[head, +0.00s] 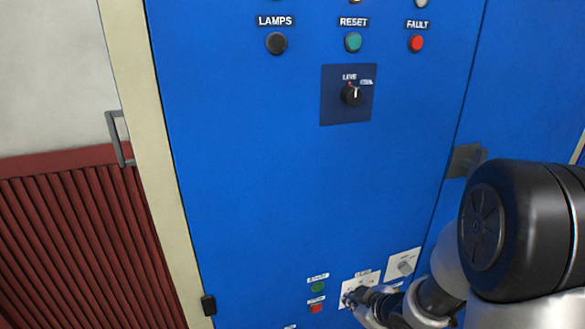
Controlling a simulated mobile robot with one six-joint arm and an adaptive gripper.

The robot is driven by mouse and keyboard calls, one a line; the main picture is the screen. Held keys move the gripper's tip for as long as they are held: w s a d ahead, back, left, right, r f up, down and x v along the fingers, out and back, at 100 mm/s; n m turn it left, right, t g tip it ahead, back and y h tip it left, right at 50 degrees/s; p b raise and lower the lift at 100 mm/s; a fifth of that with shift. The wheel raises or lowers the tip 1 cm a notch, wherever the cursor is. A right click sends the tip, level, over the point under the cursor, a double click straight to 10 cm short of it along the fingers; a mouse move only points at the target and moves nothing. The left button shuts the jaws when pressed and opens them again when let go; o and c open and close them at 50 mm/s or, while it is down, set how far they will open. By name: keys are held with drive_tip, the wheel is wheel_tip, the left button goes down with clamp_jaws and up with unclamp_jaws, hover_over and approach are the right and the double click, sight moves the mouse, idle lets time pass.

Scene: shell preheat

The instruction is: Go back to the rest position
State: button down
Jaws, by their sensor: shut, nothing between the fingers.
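My gripper (356,297) is low in the head view, at the right of centre. It is shut, with nothing seen in it. Its tips are in front of a small white plate (361,284) on the lower part of the blue cabinet (290,200). The fingers cover part of that plate, and I cannot tell whether they touch it. My arm reaches in from the lower right and hides the cabinet's lower right part.
A dark rotary knob (352,94) sits mid-panel, below a green button (353,42) and a red one (416,43). Another white plate with a knob (404,265) is right of my gripper. Small green (317,287) and red (316,308) buttons are left. A grey handle (119,138) protrudes at left.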

drive_tip(key=s+d+r+m+h, duration=0.2)
drive_tip(key=s+d+r+m, duration=0.15)
drive_tip(key=r, duration=0.25)
drive_tip(key=s+d+r+m+h, duration=0.2)
drive_tip(key=s+r+h, duration=0.15)
drive_tip(key=r, duration=0.35)
drive_tip(key=s+a+r+m+g+y, duration=0.1)
drive_tip(key=s+a+r+m, duration=0.1)
drive_tip(key=s, duration=0.7)
drive_tip(key=s+a+r+m+g+y+b, duration=0.1)
drive_tip(key=s+a, duration=0.4)
drive_tip(key=s, duration=0.5)
drive_tip(key=shift+r+m+g+b, duration=0.3)
drive_tip(key=shift+r+m+g, duration=0.35)
drive_tip(key=shift+g, duration=0.05)
drive_tip(key=c, duration=2.4)
unclamp_jaws()
drive_tip(key=shift+y, duration=0.25)
